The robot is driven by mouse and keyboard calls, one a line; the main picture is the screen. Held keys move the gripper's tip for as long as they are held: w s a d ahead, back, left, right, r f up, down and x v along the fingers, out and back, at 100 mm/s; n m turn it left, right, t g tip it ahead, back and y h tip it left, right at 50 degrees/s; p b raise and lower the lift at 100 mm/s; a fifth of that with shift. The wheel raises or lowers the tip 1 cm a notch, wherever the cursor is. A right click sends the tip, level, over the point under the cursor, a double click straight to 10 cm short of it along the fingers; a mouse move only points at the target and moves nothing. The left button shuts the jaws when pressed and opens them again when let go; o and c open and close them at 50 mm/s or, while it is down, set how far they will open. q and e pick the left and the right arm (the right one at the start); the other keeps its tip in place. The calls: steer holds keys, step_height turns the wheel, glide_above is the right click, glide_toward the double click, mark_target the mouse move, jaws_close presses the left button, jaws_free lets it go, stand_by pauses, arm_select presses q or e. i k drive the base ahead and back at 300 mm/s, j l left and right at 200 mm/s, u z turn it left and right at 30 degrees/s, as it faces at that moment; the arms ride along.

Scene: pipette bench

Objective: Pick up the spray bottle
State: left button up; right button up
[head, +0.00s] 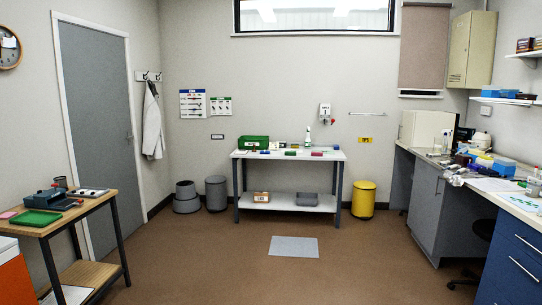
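Neither of my grippers shows in the head view.
The bench also holds a green crate (253,142) and several small coloured items. Brown floor (215,255) lies open before it, with a grey mat (294,246). A wooden table (98,204) stands left, a counter with blue drawers (512,262) right, a yellow bin (363,201) beside the bench.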

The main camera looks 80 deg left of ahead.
mark_target(446, 145)
steer(key=u, duration=2.55)
